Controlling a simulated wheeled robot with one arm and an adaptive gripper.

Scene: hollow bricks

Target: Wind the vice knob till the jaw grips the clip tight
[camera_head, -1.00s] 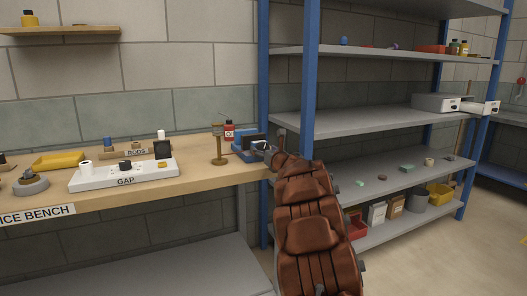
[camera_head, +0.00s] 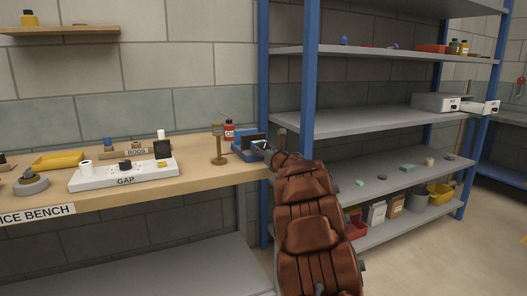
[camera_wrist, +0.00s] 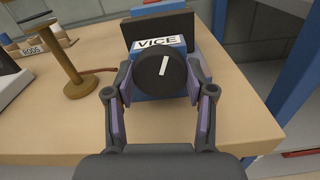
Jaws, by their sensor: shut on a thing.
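The blue vice (camera_head: 240,147) sits at the right end of the bench, and its VICE label (camera_wrist: 158,43) shows in the wrist view. Its round black knob (camera_wrist: 150,82) faces me, with a white mark tilted a little right of upright. My gripper (camera_wrist: 161,76) has one finger on each side of the knob and is shut on it. A dark upright plate (camera_wrist: 168,27) stands behind the label, with a bit of blue vice beyond it. I cannot make out the clip; the plate hides the space between the jaws. In the head view my gripper (camera_head: 265,148) partly covers the vice.
A brass-coloured stand (camera_wrist: 78,82) is left of the vice. A white GAP tray (camera_head: 124,175) lies farther left on the bench. Bare bench (camera_wrist: 60,125) lies in front of the vice.

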